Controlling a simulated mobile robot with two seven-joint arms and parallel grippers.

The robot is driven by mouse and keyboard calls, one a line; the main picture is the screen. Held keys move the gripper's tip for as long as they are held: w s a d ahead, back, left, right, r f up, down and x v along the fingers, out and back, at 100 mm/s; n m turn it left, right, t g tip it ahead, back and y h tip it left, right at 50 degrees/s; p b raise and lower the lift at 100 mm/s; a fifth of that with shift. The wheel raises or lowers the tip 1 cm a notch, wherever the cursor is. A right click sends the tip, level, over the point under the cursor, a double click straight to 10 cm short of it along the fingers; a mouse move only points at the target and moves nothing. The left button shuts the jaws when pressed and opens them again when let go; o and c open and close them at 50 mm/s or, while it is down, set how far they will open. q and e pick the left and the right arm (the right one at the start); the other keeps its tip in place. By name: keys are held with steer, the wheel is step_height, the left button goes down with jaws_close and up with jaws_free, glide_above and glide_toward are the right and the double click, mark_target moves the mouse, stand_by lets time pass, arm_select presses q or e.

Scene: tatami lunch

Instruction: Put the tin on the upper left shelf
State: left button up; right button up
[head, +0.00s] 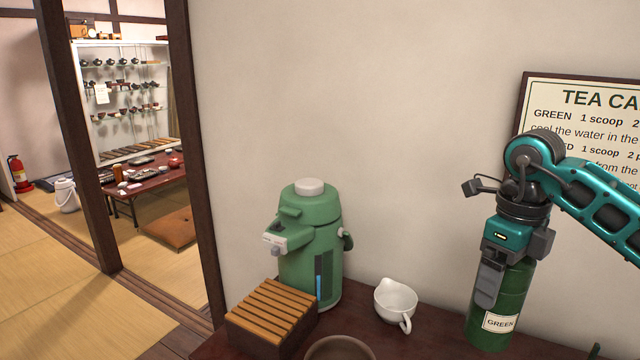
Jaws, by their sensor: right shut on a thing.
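The green tin (487,333), with a white label reading GREEN, is upright at the right end of the dark wooden counter. My right gripper (500,280) comes down from above and is shut on the tin's upper part. The tin's bottom appears at or just above the counter; I cannot tell which. A glass-fronted shelf unit (80,90) with rows of small dark cups shows through the doorway at the far left. I cannot tell whether it is the shelf named. My left gripper is not in view.
On the counter (425,345) stand a green air pot (325,235), a slatted wooden box (272,312), a white spouted cup (394,300) and a brown bowl (340,350). A tea card sign (580,95) hangs behind my right arm. A dark door post (195,150) stands at left.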

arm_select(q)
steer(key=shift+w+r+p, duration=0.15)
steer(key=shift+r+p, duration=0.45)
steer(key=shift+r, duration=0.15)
arm_select(e)
steer(key=s+a+f+n, duration=0.3)
steer(key=a+n, duration=0.2)
steer(key=n, duration=0.9)
steer(key=s+a+f+n, duration=0.3)
steer(key=a+f+n, duration=0.1)
steer(key=n, duration=1.1)
steer(key=shift+s+a+n, duration=0.25)
steer(key=shift+a+n, duration=0.05)
steer(key=shift+a, duration=0.1)
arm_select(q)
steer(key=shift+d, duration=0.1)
